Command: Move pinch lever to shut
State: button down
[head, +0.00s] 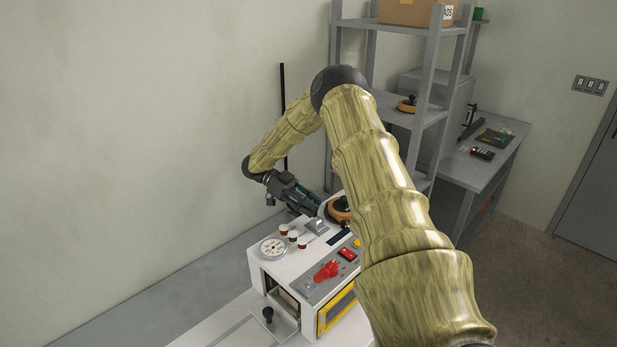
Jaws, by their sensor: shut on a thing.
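The rigid box former is a white machine (266,250) below the middle of the head view. My gripper (316,208) is at the far top edge of the machine, reaching in from the left. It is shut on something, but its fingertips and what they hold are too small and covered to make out. I cannot clearly pick out the pinch lever. A red handle (327,271) sits on the sloping front panel, apart from my gripper. A black knob (268,314) stands at the machine's lower front.
An orange and black ring (338,210) is close to my gripper. My arm hides the machine's right side. A grey shelf (433,90) stands behind.

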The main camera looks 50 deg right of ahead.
jog(key=shift+d+r, duration=0.1)
jog(key=shift+r, duration=0.1)
jog(key=c, duration=1.6)
grip_release()
jog(key=o, duration=0.3)
jog(key=shift+f, duration=0.15)
jog(key=shift+w, duration=0.1)
jog(key=shift+v, duration=3.6)
